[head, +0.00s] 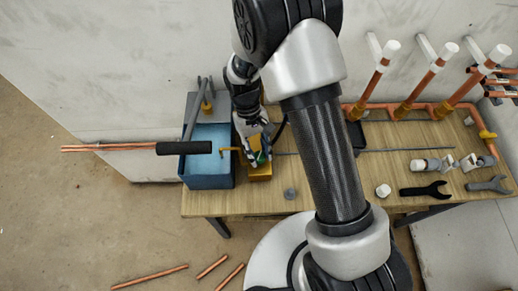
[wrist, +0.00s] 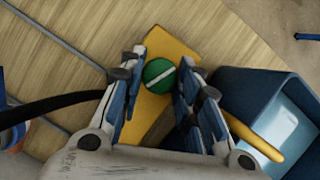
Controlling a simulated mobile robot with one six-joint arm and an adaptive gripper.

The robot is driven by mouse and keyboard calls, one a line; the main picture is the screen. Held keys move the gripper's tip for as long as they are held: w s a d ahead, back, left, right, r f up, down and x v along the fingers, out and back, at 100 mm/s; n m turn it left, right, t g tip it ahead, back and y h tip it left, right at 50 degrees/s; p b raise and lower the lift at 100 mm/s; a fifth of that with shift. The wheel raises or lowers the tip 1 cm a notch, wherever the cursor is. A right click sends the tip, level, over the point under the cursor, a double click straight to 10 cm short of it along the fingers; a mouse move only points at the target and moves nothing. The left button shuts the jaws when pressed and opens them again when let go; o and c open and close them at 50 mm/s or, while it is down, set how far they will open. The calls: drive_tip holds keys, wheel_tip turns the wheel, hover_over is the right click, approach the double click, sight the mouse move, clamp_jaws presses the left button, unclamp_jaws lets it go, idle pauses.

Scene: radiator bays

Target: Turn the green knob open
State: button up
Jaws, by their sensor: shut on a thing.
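The round green knob (wrist: 159,73) sits on a yellow block (wrist: 168,42) and has a pale bar across its face, slanting in the wrist view. In the head view the green knob (head: 262,157) is only a small patch beside my fingers, above the yellow block (head: 261,174). My gripper (wrist: 160,70) is shut on the knob, with one finger on each side of it. In the head view my gripper (head: 256,150) points down at the block and covers most of the knob.
A blue open bin (head: 207,178) stands left of the block; it also shows in the wrist view (wrist: 240,92). Copper pipes with white caps (head: 390,48) stand along the wall at right. A black wrench (head: 427,190) and fittings lie on the wooden bench (head: 335,180).

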drive_tip(key=shift+a+n+t+h+p, duration=0.1)
drive_tip(key=shift+n+t+h+p, duration=0.2)
drive_tip(key=shift+n, duration=0.8)
drive_tip(key=shift+a+n+t+h+p, duration=0.1)
drive_tip(key=shift+n+h+p, duration=0.25)
drive_tip(key=shift+n, duration=0.75)
drive_tip(key=shift+d, duration=0.1)
drive_tip(key=o, duration=1)
drive_tip(key=shift+o, duration=0.2)
drive_tip(key=v, duration=1.2)
drive_tip(key=shift+s, duration=0.15)
